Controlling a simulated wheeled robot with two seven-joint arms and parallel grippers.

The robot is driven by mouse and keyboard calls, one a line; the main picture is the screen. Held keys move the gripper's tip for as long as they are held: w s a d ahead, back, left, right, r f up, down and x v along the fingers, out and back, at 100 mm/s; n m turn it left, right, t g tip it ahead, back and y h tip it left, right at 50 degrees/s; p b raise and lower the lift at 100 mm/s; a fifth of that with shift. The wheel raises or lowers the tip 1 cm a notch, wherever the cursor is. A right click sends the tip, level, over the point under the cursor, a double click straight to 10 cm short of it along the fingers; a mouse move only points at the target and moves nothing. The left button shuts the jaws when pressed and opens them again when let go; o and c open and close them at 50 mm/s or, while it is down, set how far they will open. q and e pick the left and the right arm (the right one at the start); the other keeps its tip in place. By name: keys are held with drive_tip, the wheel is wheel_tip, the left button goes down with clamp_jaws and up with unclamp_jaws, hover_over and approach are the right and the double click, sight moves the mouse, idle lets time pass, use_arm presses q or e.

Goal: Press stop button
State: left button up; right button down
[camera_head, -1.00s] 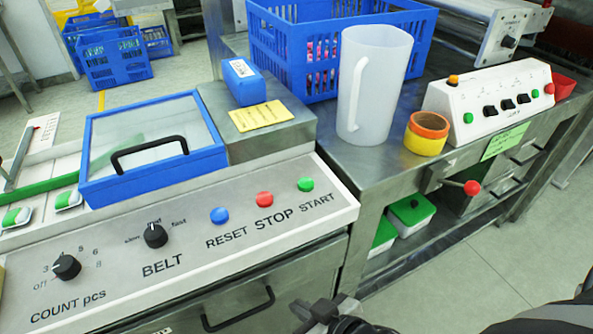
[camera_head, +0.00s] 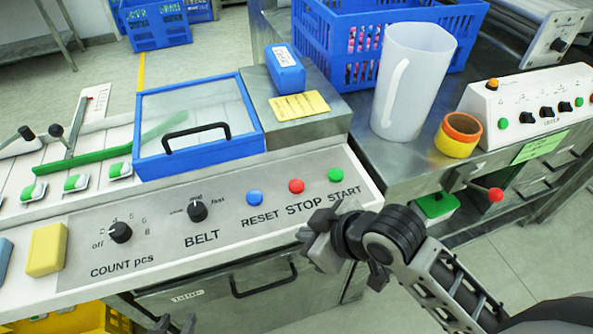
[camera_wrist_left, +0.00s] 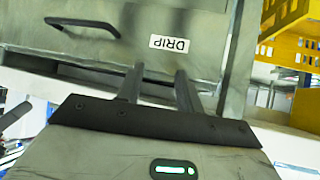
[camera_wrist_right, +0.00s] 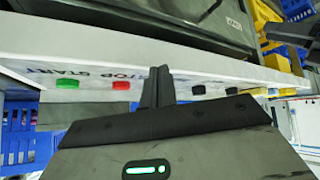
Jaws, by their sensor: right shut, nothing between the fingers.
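The red STOP button (camera_head: 296,186) is on the sloped grey panel (camera_head: 225,240), between the blue RESET button (camera_head: 254,197) and the green START button (camera_head: 335,174). My right gripper (camera_head: 316,232) is shut and empty, at the panel's front edge below the STOP label. In the right wrist view the red button (camera_wrist_right: 121,84) is left of the shut fingers (camera_wrist_right: 158,88), with the green button (camera_wrist_right: 67,83) further left. The blue button is hidden there. My left gripper (camera_wrist_left: 158,85) is open and empty, facing the cabinet front; its tips just show at the head view's bottom edge.
BELT (camera_head: 197,211) and COUNT (camera_head: 120,232) knobs stand left of the buttons. A blue-framed lid (camera_head: 255,118) is behind. A white jug (camera_head: 412,85), a tape roll (camera_head: 457,135) and a blue crate (camera_head: 325,45) stand on the right table. A yellow block (camera_head: 47,250) is at left.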

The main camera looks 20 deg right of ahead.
sight(302, 186)
drive_tip(key=w+r+n, duration=0.1)
drive_tip(key=w+n, duration=0.1)
drive_tip(key=w+a+r+n+y, duration=0.1)
drive_tip(key=w+r+n, duration=0.1)
drive_tip(key=w+a+r+n+y, duration=0.1)
drive_tip(key=w+r+n, duration=0.1)
drive_tip(key=shift+w+r+p, duration=0.25)
drive_tip(key=shift+w+p, duration=0.05)
use_arm(q)
drive_tip(key=shift+a+p, duration=0.2)
drive_tip(key=shift+p, duration=0.1)
use_arm(e)
drive_tip(key=w+d+r+n, duration=0.3)
drive_tip(key=w+d+r, duration=0.1)
drive_tip(key=w+r, duration=0.1)
drive_tip(key=shift+w+d+r+n+g, duration=0.2)
drive_tip(key=shift+d+r+n+g, duration=0.1)
drive_tip(key=shift+d+r+n, duration=0.1)
drive_tip(key=shift+a+f, duration=0.1)
